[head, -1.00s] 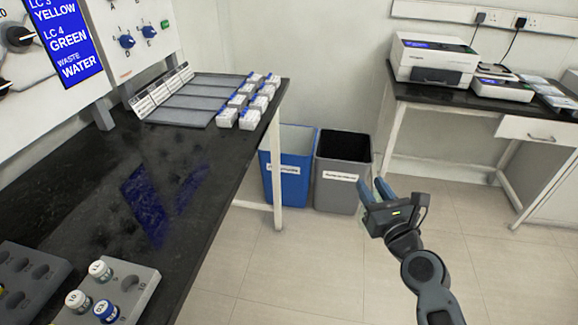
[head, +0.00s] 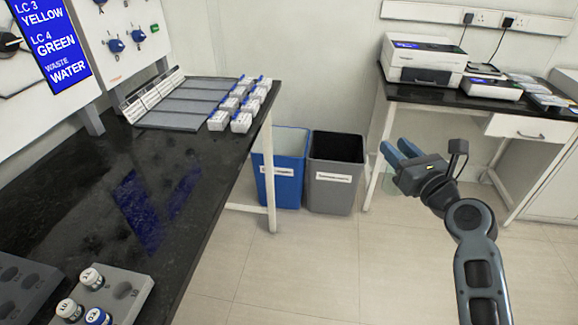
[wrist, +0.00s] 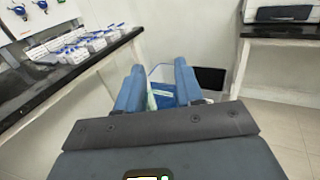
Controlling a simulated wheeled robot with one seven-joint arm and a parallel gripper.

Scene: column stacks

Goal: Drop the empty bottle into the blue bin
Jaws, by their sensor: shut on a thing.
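The blue bin (head: 288,185) stands on the floor beside the dark bench's leg, with a white label on its front and its top open. My gripper (head: 390,154) is to the right of both bins in the head view, in front of the right-hand bench. It is shut on a clear, faintly greenish bottle (head: 388,181), which hangs below the fingers and is hard to make out. In the wrist view the bottle (wrist: 151,98) shows as a pale strip between the two blue fingers (wrist: 157,82). The blue bin lies beyond them, partly hidden.
A grey bin (head: 333,190) with a dark opening stands against the blue bin's right side. The black bench (head: 190,170) on the left holds trays, white boxes and vial racks. Another bench (head: 445,95) on the right carries machines. The floor in front of the bins is clear.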

